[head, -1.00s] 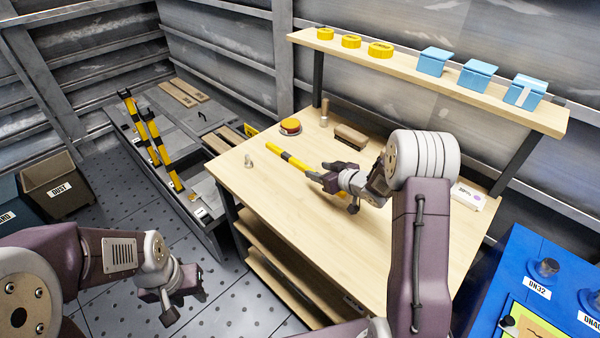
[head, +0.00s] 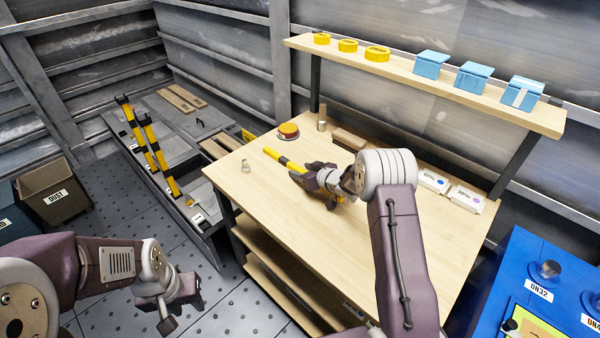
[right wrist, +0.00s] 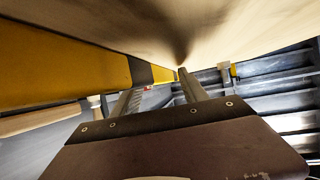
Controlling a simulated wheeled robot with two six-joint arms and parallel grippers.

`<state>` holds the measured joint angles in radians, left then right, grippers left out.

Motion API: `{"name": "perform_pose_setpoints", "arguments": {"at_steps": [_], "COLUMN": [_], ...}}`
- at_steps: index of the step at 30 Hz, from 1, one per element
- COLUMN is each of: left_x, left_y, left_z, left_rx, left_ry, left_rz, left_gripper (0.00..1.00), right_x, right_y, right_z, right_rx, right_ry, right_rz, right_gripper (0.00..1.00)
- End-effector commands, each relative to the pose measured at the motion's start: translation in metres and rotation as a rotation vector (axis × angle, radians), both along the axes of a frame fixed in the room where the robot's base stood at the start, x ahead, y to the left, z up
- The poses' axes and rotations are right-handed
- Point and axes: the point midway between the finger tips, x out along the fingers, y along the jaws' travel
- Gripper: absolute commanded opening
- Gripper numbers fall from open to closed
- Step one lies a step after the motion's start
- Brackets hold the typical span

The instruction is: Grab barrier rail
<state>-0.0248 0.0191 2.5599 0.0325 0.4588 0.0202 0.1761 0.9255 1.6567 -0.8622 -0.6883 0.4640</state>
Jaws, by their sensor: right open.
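A yellow-and-black barrier rail (head: 284,160) lies on the wooden workbench (head: 265,205). My right gripper (head: 302,174) is low at the bench top, over the middle of this rail, and partly hides it. In the right wrist view the rail (right wrist: 65,65) runs along the left, close beside the open fingers (right wrist: 162,85). I cannot tell whether the rail lies between the fingers. My left gripper (head: 183,312) is open and empty over the floor, away from the bench.
Two striped rails (head: 158,155) stand at the grey platform on the left.

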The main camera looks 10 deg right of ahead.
Motion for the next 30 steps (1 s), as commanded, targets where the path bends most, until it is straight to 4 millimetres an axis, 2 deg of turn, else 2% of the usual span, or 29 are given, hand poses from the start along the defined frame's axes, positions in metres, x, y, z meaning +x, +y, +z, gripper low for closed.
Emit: {"name": "perform_pose_setpoints", "arguments": {"at_steps": [1, 2, 6, 7, 20, 23, 29, 30], "left_x": [0.000, 0.000, 0.000, 0.000, 0.000, 0.000, 0.000, 0.000], "left_y": [0.000, 0.000, 0.000, 0.000, 0.000, 0.000, 0.000, 0.000], "left_z": [0.000, 0.000, 0.000, 0.000, 0.001, 0.004, 0.015, 0.011], "left_rx": [0.000, 0.000, 0.000, 0.000, 0.000, 0.000, 0.000, 0.000], "left_ry": [0.000, 0.000, 0.000, 0.000, 0.000, 0.000, 0.000, 0.000], "left_rz": [0.000, 0.000, 0.000, 0.000, 0.000, 0.000, 0.000, 0.000], "left_gripper": [0.36, 0.36, 0.36, 0.36, 0.36, 0.36, 0.36, 0.36], "right_x": [0.000, 0.000, 0.000, 0.000, 0.000, 0.000, 0.000, -0.009], "right_y": [0.000, 0.000, 0.000, 0.000, 0.000, -0.001, -0.001, 0.005], "right_z": [0.000, 0.000, 0.000, 0.000, 0.002, 0.011, 0.049, 0.049], "right_rx": [0.000, 0.000, 0.000, 0.000, 0.000, 0.000, -0.001, 0.000], "right_ry": [0.000, 0.000, 0.000, 0.000, 0.000, -0.001, -0.005, -0.001], "right_rz": [0.000, 0.000, 0.000, 0.000, 0.000, 0.000, 0.000, 0.002], "right_gripper": [0.51, 0.46, 0.07, 0.00, 0.00, 0.00, 0.00, 0.00]}}
